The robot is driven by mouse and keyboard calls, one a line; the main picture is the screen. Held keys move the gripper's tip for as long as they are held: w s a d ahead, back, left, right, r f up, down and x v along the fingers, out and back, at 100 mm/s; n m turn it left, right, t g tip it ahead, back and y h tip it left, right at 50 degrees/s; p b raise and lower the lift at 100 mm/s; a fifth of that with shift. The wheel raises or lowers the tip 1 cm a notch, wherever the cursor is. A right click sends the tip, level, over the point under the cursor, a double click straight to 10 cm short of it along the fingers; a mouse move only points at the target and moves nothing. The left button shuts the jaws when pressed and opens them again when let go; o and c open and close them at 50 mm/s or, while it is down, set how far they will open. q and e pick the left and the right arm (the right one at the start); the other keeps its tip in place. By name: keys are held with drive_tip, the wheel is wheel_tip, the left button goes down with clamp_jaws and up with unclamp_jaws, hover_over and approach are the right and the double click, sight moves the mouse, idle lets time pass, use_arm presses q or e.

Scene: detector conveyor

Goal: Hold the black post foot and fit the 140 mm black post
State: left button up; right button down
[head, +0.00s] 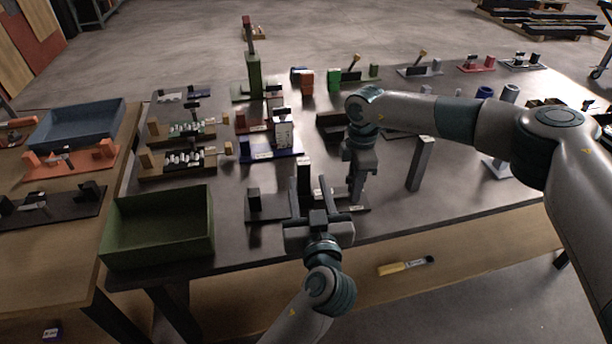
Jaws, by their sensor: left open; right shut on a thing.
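The black post foot (268,213) is a low dark plate near the table's front edge, with a black block (253,197) upright at its left end. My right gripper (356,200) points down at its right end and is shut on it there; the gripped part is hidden. A dark upright post (304,172), which looks like the black post, stands near the middle of the foot. My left gripper (311,190) is open and reaches in from the front, its fingers near this post. I cannot tell whether the post is seated in the foot or touches a finger.
A green tray (160,252) stands at the front left and a blue tray (75,124) on the side table. A grey post (421,164) stands right of my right gripper. A blue-based fixture (262,154) is behind the foot. A yellow-handled tool (404,266) lies below the table edge.

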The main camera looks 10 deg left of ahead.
idle(0.7)
drive_tip(key=c, duration=1.6)
unclamp_jaws()
drive_tip(key=shift+r, duration=0.1)
wheel_tip(320, 180, up, 12)
drive_tip(key=shift+s, duration=0.1)
